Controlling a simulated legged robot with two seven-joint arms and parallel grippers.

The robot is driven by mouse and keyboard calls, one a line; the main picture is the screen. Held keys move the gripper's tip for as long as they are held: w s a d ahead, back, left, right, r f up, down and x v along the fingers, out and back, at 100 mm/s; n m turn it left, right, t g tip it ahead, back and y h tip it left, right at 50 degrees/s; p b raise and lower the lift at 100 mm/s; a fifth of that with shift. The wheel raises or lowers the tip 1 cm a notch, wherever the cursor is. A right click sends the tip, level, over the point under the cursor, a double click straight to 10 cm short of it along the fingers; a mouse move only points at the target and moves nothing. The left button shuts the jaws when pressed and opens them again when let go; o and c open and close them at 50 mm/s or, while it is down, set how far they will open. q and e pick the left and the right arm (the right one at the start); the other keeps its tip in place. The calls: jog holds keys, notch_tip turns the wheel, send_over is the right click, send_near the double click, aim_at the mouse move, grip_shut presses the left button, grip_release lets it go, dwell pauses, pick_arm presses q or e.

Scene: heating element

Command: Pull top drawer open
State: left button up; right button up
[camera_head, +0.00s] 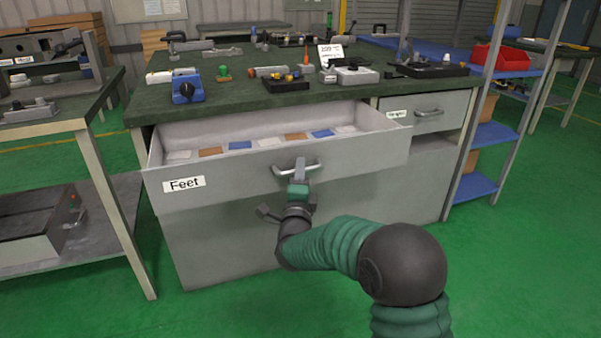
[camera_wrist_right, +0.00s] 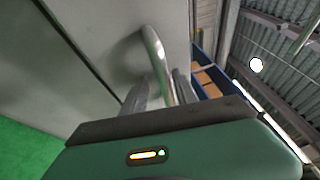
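The top drawer (camera_head: 235,172), labelled "Feet", stands well out of the workbench, with its inside showing. Its curved metal handle (camera_head: 312,167) is on the middle of the drawer front. My right gripper (camera_head: 300,168) is at this handle, its arm reaching up from the lower right. In the right wrist view the handle (camera_wrist_right: 156,52) passes between the two fingers (camera_wrist_right: 162,92), which look closed around it. The far fingertips are partly hidden by the handle. My left gripper is not in view.
Several white, brown and blue pieces lie in the drawer. A second drawer (camera_head: 440,108) at right is shut. A side table (camera_head: 70,125) stands at left, blue shelves (camera_head: 490,135) at right. Green floor is free in front.

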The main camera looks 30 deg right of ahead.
jog(key=shift+r, duration=0.2)
jog(key=shift+s+a, duration=0.1)
jog(key=shift+s, duration=0.1)
jog(key=p+v, duration=0.4)
jog(key=v, duration=1.2)
jog(key=shift+s+a+f, duration=0.15)
jog(key=shift+s+f, duration=0.05)
